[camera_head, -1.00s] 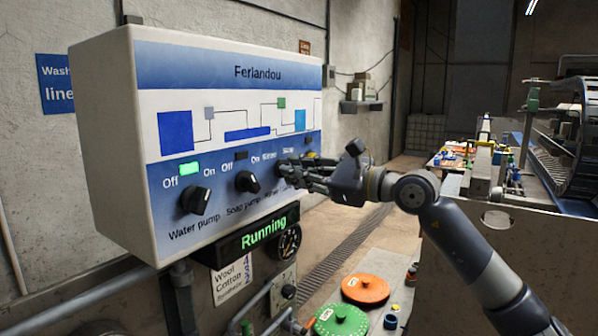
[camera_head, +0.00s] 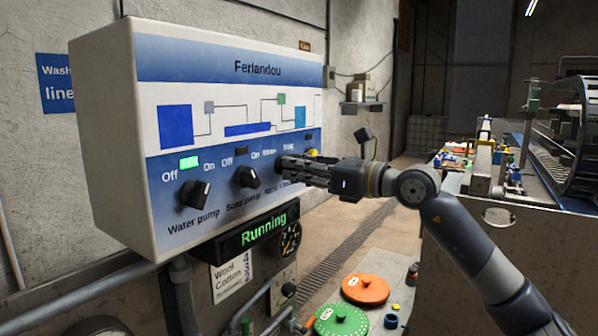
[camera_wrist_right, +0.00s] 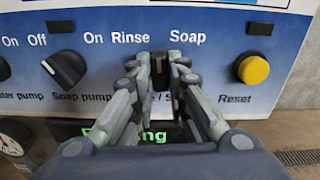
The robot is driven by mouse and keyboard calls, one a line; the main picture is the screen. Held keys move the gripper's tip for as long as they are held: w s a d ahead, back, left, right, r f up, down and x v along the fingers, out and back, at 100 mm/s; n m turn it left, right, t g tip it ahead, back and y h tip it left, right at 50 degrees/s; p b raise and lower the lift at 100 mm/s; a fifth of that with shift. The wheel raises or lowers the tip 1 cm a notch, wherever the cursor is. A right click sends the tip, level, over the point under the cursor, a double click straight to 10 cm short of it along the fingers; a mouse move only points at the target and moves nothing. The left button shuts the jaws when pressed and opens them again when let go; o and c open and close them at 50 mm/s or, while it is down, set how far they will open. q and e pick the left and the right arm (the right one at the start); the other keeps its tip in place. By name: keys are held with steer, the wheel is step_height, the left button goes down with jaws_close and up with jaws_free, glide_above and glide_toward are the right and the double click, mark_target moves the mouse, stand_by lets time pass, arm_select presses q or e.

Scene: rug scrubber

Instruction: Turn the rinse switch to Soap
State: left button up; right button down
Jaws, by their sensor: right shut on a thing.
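The control panel (camera_head: 225,90) hangs on the wall at the left, with a row of dark knobs on its blue lower strip. My right gripper (camera_head: 283,163) reaches the panel from the right. In the right wrist view its fingers (camera_wrist_right: 159,72) are shut on the dark rinse switch (camera_wrist_right: 159,66), between the labels "Rinse" on the left and "Soap" on the right. The part that shows looks roughly upright; the fingers hide the rest, so its exact pointing is unclear. My left gripper is not in view.
The soap pump knob (camera_wrist_right: 63,69) is left of my fingers, and the yellow reset button (camera_wrist_right: 253,69) is to the right. The water pump knob (camera_head: 195,195) is farther left. A "Running" display (camera_head: 262,230) sits below the panel. Green (camera_head: 341,320) and orange (camera_head: 366,288) lids lie lower down.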

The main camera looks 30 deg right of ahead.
steer(key=shift+m+b, duration=0.35)
steer(key=shift+m, duration=3.05)
steer(key=c, duration=1.6)
jaws_free()
steer(key=shift+o, duration=0.2)
steer(key=v, duration=1.2)
